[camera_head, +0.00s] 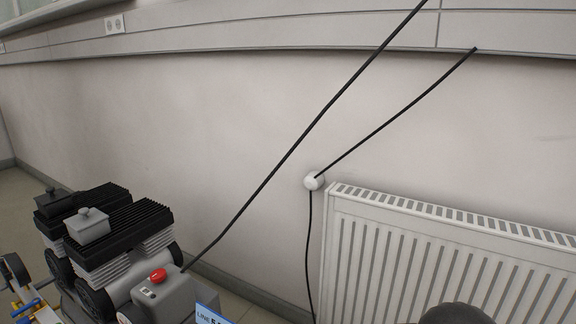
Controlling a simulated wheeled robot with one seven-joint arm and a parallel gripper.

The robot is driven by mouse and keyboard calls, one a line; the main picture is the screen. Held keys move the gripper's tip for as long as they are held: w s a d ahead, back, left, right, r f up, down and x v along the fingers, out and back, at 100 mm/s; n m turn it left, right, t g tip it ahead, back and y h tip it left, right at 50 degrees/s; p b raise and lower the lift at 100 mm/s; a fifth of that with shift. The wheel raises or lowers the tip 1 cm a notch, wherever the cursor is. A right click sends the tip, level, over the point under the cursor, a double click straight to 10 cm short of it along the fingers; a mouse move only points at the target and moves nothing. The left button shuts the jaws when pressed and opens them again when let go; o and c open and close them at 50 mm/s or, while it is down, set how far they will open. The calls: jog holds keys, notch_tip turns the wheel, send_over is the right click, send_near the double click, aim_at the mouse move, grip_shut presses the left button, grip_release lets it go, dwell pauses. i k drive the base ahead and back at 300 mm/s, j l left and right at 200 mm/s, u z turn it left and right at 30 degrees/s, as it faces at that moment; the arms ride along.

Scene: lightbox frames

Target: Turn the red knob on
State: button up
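The red knob (158,275) sits on top of a grey box that is part of a compressor-like machine (110,235) at the lower left. The knob looks like a small round red cap; whether it is on or off cannot be told. A black cable rises from the machine beside the knob toward the upper right. My gripper is not identifiable in this view. A dark rounded shape at the bottom edge, right of centre, is cut off and cannot be told apart further.
A white radiator (440,255) stands against the wall at the right. A white round fitting (314,181) with black cables is on the wall. A blue and white sign (208,315) shows at the bottom edge. Floor shows between machine and wall.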

aim_at(157, 276)
jog(key=k+j+u, duration=0.15)
jog(key=j+u, duration=0.85)
jog(key=k+j, duration=0.05)
